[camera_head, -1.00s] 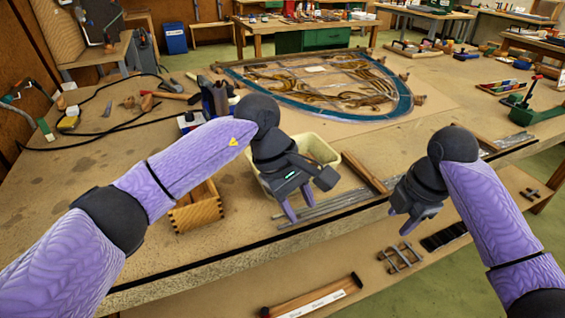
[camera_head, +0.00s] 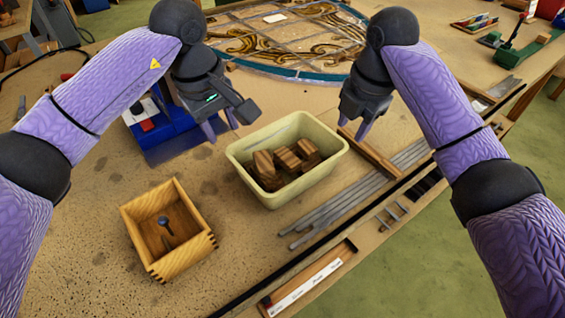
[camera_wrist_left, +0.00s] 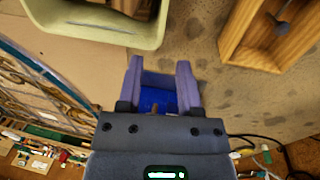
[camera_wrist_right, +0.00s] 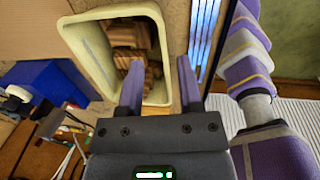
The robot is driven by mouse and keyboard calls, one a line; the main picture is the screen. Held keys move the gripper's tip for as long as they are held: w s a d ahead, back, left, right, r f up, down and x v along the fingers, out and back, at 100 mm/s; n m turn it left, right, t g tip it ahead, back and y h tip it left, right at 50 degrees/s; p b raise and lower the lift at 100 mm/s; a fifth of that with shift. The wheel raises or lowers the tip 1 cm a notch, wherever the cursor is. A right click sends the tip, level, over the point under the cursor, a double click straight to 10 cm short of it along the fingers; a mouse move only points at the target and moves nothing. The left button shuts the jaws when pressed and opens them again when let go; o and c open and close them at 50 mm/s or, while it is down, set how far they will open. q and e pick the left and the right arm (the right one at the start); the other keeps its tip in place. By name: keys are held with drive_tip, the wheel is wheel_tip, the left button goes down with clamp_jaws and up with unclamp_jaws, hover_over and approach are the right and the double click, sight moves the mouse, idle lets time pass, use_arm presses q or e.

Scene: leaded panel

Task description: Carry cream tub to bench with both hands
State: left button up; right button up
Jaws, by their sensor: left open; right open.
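The cream tub (camera_head: 258,188) stands on the bench (camera_head: 85,215) with several brown wooden blocks (camera_head: 287,160) inside. My left gripper (camera_head: 221,126) is open and empty, above and behind the tub's left end. My right gripper (camera_head: 352,128) is open and empty, near the tub's right end and apparently above its rim. In the left wrist view the tub's rim (camera_wrist_left: 108,36) shows at the top, apart from the open fingers (camera_wrist_left: 160,75).
A wooden box (camera_head: 187,262) with a dark knob-like item stands left of the tub. A blue object (camera_head: 178,128) sits behind my left gripper. Metal strips (camera_head: 350,198) lie right of the tub. The leaded panel (camera_head: 290,42) lies behind.

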sight(235, 160)
use_arm(q)
drive_tip(key=f, duration=0.6)
drive_tip(key=w+d+f, duration=0.1)
drive_tip(key=f, duration=0.2)
drive_tip(key=shift+f, duration=0.4)
use_arm(e)
drive_tip(key=f, duration=0.6)
drive_tip(key=w+a+f, duration=0.1)
drive_tip(key=f, duration=0.2)
drive_tip(key=shift+w+f, duration=0.1)
drive_tip(key=shift+f, duration=0.3)
use_arm(q)
drive_tip(key=shift+c, duration=0.3)
use_arm(e)
drive_tip(key=shift+c, duration=0.3)
use_arm(q)
clamp_jaws()
use_arm(e)
clamp_jaws()
